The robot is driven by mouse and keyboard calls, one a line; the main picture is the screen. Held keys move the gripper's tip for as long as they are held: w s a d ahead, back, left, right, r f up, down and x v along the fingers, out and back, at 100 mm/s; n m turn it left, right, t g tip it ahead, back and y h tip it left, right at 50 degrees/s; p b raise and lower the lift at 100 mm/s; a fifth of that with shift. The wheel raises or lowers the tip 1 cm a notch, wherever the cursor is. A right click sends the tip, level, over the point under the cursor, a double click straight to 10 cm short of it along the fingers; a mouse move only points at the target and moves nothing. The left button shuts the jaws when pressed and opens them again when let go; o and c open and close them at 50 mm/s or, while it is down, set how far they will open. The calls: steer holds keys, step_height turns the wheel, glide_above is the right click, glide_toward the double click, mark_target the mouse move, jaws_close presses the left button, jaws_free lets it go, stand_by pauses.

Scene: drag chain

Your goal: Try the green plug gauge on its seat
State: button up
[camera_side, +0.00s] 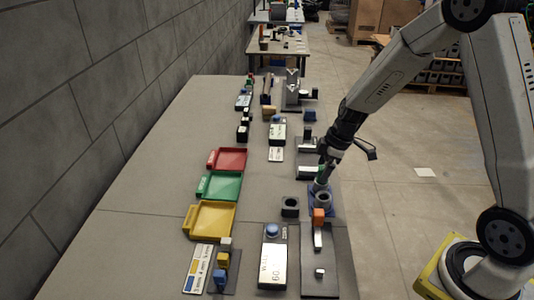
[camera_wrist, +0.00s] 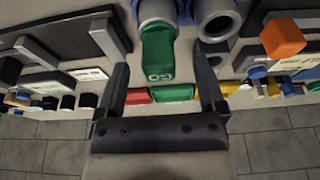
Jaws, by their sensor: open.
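The green plug gauge handle (camera_wrist: 158,58), marked GO, shows in the wrist view between my open fingertips, with a gap on each side. My gripper (camera_wrist: 161,66) is open and does not visibly touch it. A grey cylindrical part (camera_wrist: 156,10) is at the handle's far end; I cannot tell whether it is the gauge's or the seat's. A grey ring with an open bore (camera_wrist: 219,24) is beside it. In the side view, my gripper (camera_side: 325,163) is just above the green handle (camera_side: 321,177), at a blue holder (camera_side: 330,209) with a grey ring (camera_side: 324,197).
An orange-topped part (camera_side: 318,215) stands close in front of the blue holder. A dark block with a round hole (camera_side: 290,206) is to its left. Red (camera_side: 231,150), green (camera_side: 220,178) and yellow (camera_side: 213,208) trays lie left. The bench between trays and fixtures is mostly clear.

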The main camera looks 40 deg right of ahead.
steer(key=shift+v, duration=2.65)
